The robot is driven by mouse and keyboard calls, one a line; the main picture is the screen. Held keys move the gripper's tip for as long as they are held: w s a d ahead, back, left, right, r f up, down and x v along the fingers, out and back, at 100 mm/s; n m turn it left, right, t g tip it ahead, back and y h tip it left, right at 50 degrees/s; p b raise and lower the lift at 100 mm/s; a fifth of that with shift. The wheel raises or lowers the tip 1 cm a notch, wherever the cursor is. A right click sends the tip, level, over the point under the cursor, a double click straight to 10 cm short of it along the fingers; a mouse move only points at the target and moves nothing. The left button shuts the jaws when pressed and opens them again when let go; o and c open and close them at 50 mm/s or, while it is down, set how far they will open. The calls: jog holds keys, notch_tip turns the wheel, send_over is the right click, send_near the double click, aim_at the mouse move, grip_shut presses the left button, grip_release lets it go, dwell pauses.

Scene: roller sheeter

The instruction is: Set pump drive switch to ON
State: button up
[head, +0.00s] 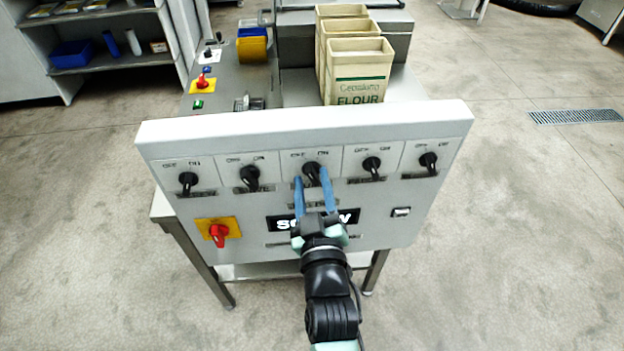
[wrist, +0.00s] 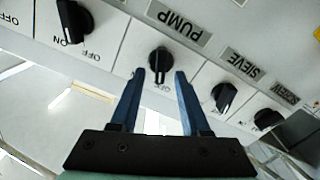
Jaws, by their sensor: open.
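The pump switch is a black rotary knob (head: 312,170) in the middle of the top row on the white front panel. In the wrist view its knob (wrist: 159,58) sits beside an upside-down PUMP label (wrist: 178,22). Its handle points toward the OFF mark (wrist: 163,88); its ON mark seems hidden by a finger. My gripper (head: 311,178) is open and empty, its blue fingers pointing at the panel. In the wrist view the gripper (wrist: 160,75) has one fingertip on each side of the knob's lower end. I cannot tell whether they touch it.
Similar knobs flank it closely: the SIEVE knob (wrist: 224,96) and another (head: 371,165). A red switch on a yellow plate (head: 219,232) is lower left. Flour cartons (head: 358,72) stand behind the panel.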

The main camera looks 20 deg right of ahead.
jog(key=shift+w+d, duration=0.1)
jog(key=shift+w, duration=0.2)
jog(key=shift+c, duration=0.3)
grip_shut()
jog(key=m, duration=0.4)
jog(key=shift+d, duration=0.2)
jog(key=shift+s+d+m+p, duration=0.15)
jog(key=shift+m+p, duration=0.2)
jog(key=shift+m, duration=2.05)
jog(key=shift+o, duration=0.3)
grip_release()
